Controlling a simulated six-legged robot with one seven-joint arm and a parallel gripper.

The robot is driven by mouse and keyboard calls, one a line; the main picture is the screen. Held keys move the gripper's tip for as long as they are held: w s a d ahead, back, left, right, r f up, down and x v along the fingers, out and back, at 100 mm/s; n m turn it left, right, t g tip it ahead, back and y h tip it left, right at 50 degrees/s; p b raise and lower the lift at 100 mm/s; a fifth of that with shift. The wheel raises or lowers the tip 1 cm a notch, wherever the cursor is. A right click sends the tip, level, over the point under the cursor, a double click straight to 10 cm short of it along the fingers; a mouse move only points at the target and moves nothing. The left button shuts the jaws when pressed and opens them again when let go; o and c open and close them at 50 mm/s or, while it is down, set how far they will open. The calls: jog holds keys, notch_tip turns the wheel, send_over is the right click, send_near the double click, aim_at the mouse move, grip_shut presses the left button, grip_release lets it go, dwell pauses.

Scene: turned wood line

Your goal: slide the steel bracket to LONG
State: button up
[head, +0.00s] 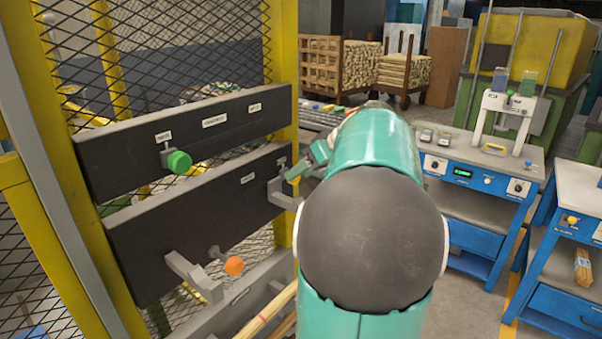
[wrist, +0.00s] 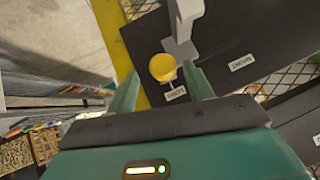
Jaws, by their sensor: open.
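A grey steel bracket (head: 283,194) sits at the right end of the middle dark board (head: 195,222). In the wrist view this bracket (wrist: 184,28) carries a round yellow knob (wrist: 162,67). My gripper (wrist: 160,74) is open, with its two green fingers on either side of the knob's near side; I cannot tell whether they touch it. In the head view my gripper (head: 308,162) is beside the bracket, and my arm hides the knob. Small white labels (wrist: 176,95) and (wrist: 241,62) are on the board, too small to read surely.
The upper board (head: 240,113) has a green knob (head: 179,162). An orange knob (head: 233,266) and another grey bracket (head: 192,277) are lower down. A yellow post (head: 283,60) and mesh fence frame the boards. Blue workbenches (head: 470,185) stand at right.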

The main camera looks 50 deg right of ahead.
jog(key=v, duration=1.2)
jog(key=shift+s+r, duration=0.2)
jog(key=shift+s, duration=0.05)
jog(key=shift+d, duration=0.1)
